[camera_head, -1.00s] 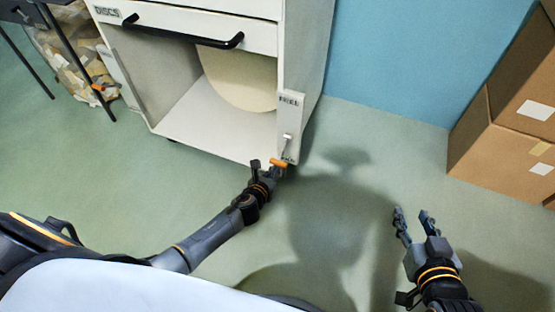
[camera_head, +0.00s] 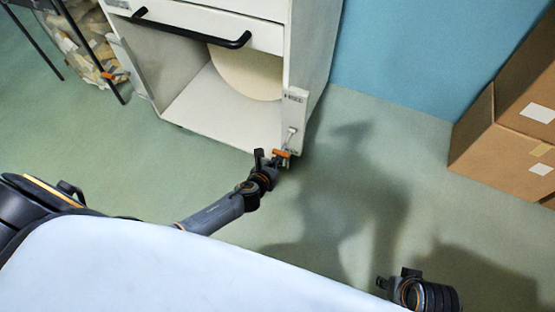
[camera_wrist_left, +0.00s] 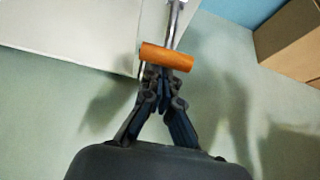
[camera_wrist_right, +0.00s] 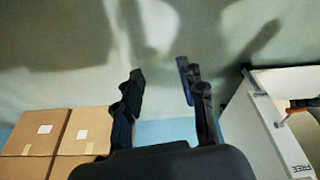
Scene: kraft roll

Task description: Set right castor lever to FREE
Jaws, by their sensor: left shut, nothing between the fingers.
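The right castor lever is a metal stem with an orange grip (camera_head: 282,153), low at the cabinet's front right corner. The label reads FREE in the right wrist view (camera_wrist_right: 300,168). My left gripper (camera_head: 268,158) is at the orange grip. In the left wrist view its fingertips (camera_wrist_left: 160,76) are together and empty, right at the near side of the grip (camera_wrist_left: 167,56); whether they touch it I cannot tell. My right gripper (camera_wrist_right: 160,70) is open and empty, away from the cabinet.
The white cabinet (camera_head: 217,123) has a black drawer handle (camera_head: 190,30) and an open bay with a pale roll (camera_head: 245,72). Another orange-tipped lever (camera_head: 107,75) is at its left side. Cardboard boxes (camera_head: 500,160) stand at the right. The floor between is clear.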

